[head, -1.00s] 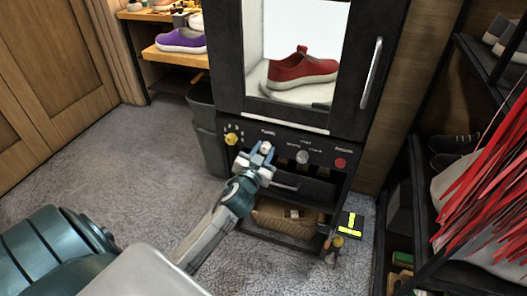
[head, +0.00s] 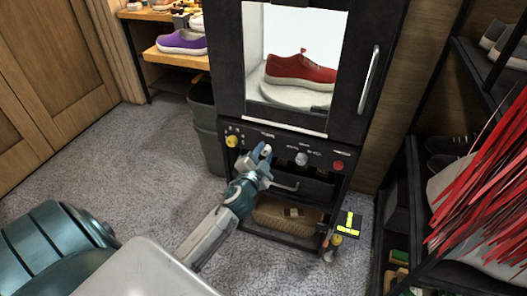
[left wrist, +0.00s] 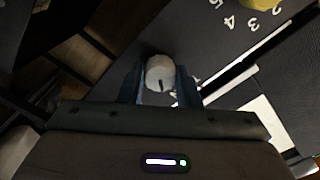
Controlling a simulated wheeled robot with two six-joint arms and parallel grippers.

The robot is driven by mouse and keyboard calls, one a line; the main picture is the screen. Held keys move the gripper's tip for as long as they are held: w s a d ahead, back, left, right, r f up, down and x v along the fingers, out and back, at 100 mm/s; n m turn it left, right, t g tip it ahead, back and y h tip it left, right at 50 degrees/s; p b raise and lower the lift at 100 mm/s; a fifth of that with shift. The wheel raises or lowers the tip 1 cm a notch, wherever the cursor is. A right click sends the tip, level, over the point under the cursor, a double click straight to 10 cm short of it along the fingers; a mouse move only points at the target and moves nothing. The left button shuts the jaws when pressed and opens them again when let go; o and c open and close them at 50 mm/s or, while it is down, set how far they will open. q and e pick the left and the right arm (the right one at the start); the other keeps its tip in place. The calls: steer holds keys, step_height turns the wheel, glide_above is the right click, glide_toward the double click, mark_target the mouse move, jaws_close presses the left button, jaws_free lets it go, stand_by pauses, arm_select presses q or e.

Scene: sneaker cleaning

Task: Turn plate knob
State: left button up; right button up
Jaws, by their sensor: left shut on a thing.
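The plate knob is a small pale knob with a dark mark (left wrist: 160,70), on the black front panel of the cabinet (head: 318,150). My left gripper (head: 262,153) reaches it from the front. In the left wrist view its two blue fingers are shut on the knob, one on each side. In the head view the knob is mostly hidden by the fingers. Behind the cabinet's window, a red sneaker (head: 300,69) sits on a round pale plate (head: 283,95), seen nearly side-on. My right gripper is not in view.
A yellow knob (head: 232,141), a grey knob (head: 301,159) and a red button (head: 338,165) share the panel. A vertical door handle (head: 370,66) is at right. A bin (head: 205,125) stands left of the cabinet; a shoe rack is at right. Carpet at left is clear.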

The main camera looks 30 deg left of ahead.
arm_select(q)
steer(key=shift+m, duration=0.8)
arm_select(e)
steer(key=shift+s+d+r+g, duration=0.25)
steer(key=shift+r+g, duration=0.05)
arm_select(q)
steer(key=o, duration=1)
steer(key=b+v, duration=0.1)
steer(key=v, duration=1)
steer(key=shift+a, duration=0.1)
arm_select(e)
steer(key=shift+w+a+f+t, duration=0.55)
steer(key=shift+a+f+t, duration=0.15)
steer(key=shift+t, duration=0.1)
